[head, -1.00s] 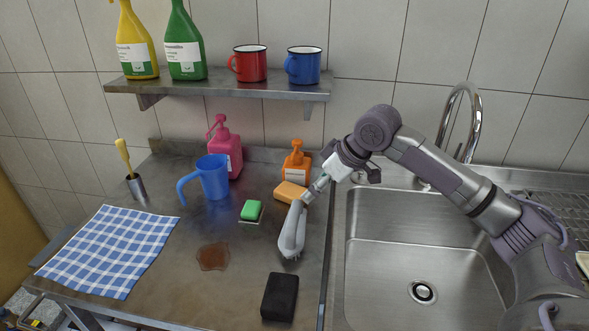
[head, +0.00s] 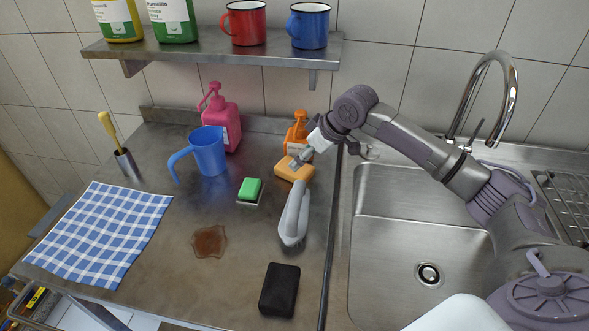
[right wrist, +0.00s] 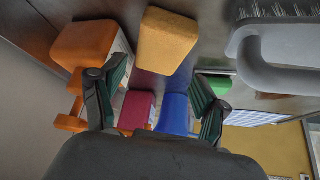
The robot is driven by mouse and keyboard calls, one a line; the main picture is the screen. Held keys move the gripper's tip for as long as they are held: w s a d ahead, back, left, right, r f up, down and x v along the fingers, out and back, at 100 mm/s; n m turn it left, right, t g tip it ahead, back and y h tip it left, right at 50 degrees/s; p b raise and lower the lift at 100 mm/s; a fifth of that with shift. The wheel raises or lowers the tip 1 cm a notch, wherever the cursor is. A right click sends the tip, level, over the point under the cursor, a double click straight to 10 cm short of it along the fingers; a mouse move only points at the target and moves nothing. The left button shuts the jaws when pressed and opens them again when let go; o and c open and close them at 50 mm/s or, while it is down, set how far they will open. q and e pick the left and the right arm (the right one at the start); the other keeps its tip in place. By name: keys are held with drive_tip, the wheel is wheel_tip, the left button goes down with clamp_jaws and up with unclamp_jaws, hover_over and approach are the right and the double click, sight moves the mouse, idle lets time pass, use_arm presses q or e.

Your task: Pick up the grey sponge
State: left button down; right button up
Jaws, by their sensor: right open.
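No plainly grey sponge shows; the closest is a dark, almost black block (head: 279,290), sponge-like in shape, lying flat near the counter's front right. An orange-yellow sponge (head: 288,171) lies further back; it also shows in the right wrist view (right wrist: 166,42). A green sponge (head: 250,188) lies left of it. My right gripper (head: 300,162) is just over the orange-yellow sponge and partly covers it. In the right wrist view its fingers (right wrist: 158,80) are apart with nothing held, and that sponge is beyond them. The dark block is not seen there. My left gripper is out of view.
A grey brush (head: 293,217) lies between the orange-yellow sponge and the dark block. An orange dispenser (head: 297,135), pink dispenser (head: 221,118) and blue jug (head: 209,152) stand behind. A brown spill (head: 208,242) and checked cloth (head: 100,235) lie left. The sink (head: 415,230) is right.

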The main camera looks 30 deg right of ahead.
sight(306, 172)
drive_tip(key=shift+w+a+f, duration=0.1)
drive_tip(key=shift+f, duration=0.2)
drive_tip(key=p+x, duration=0.1)
drive_tip(key=x, duration=0.3)
drive_tip(key=shift+f, duration=0.4)
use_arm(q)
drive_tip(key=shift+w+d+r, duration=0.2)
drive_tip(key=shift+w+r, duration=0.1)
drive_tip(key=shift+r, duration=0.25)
use_arm(e)
drive_tip(key=c, duration=0.5)
drive_tip(key=shift+o, duration=0.2)
drive_tip(key=shift+r, duration=0.1)
